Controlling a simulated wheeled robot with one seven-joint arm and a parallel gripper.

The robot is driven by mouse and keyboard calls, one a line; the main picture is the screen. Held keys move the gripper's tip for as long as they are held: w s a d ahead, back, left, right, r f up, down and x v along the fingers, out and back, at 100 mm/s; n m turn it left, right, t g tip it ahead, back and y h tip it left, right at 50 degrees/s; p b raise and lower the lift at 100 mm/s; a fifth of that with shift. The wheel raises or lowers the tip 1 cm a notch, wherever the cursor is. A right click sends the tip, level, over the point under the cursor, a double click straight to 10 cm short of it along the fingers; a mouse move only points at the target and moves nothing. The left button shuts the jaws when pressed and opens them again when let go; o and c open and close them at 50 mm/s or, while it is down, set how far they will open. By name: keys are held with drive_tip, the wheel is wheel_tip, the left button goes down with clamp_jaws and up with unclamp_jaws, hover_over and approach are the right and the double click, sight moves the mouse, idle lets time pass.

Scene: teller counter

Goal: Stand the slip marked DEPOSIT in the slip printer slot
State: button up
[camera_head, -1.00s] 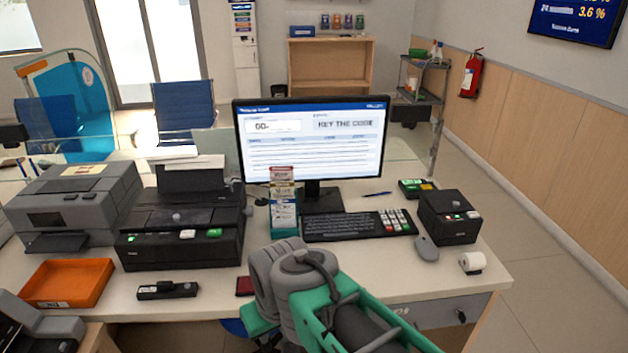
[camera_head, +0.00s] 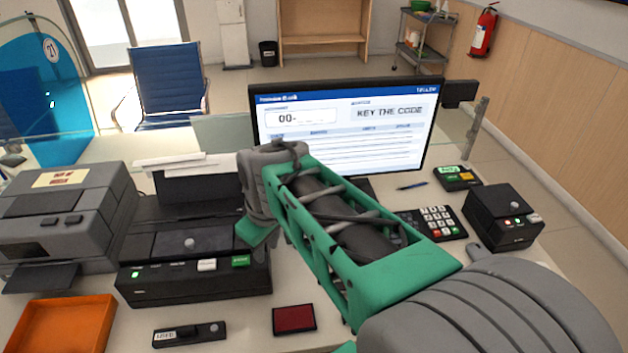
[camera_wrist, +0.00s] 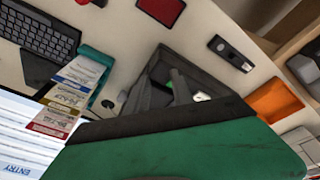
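The slips (camera_wrist: 67,97) stand in a teal holder (camera_wrist: 97,58) at the left of the wrist view, with blue, yellow and red bands. Their print is too small to pick out DEPOSIT. In the head view my arm hides them. A black printer-like machine (camera_head: 190,283) with a white and a green button stands at centre left; it also shows in the wrist view (camera_wrist: 150,75). I cannot make out its slot. My gripper (camera_head: 258,230) hangs above the counter near this machine's right side. Its fingers are not clear, and no held slip is visible.
The monitor (camera_head: 350,130) stands behind my arm, with the keypad (camera_head: 435,222) and a black box (camera_head: 503,215) to the right.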

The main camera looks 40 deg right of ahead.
drive_tip(key=w+d+n+p, duration=0.1)
drive_tip(key=w+d+n, duration=0.1)
drive_tip(key=d, duration=0.4)
drive_tip(key=w+d+n+g+p, duration=0.1)
drive_tip(key=w+d+n+p, duration=0.1)
drive_tip(key=d, duration=0.5)
drive_tip(key=w+d+n+y+p, duration=0.1)
drive_tip(key=w+d+n, duration=0.2)
drive_tip(key=d, duration=0.3)
drive_tip(key=shift+w+d+f+n+g, duration=0.15)
drive_tip(key=shift+d+n+g, duration=0.25)
drive_tip(key=shift+n, duration=0.4)
drive_tip(key=shift+d+f, duration=0.15)
drive_tip(key=shift+f, duration=0.2)
wheel_tip(320, 180, down, 8)
drive_tip(key=a+p, duration=0.1)
drive_tip(key=shift+w+r+p, duration=0.15)
drive_tip(key=shift+r+p, duration=0.1)
drive_tip(key=shift+p, duration=0.1)
clamp_jaws()
drive_tip(key=shift+r+p, duration=3.15)
drive_tip(key=shift+r, duration=2.65)
